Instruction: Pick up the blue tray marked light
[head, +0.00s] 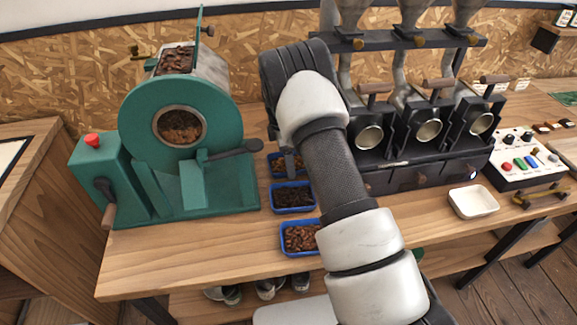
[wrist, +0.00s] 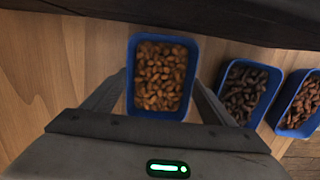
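Three blue trays stand in a row on the bench. The far tray (head: 279,176) holds light golden-brown beans and is partly hidden by my arm in the head view. It also shows in the wrist view (wrist: 158,116), upright and between my fingers. The middle tray (head: 293,210) holds very dark beans, and the near tray (head: 300,252) holds reddish-brown beans. No marking on any tray is readable. My gripper (wrist: 160,80) is open, with one finger on each side of the light-bean tray. I cannot tell whether the fingers touch its walls.
A green roaster (head: 130,130) stands left of the trays. A dark grinder stand (head: 415,178) with several hoppers is on the right. A white dish (head: 474,203) and a control box (head: 520,165) sit farther right. Bare bench lies in front of the roaster.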

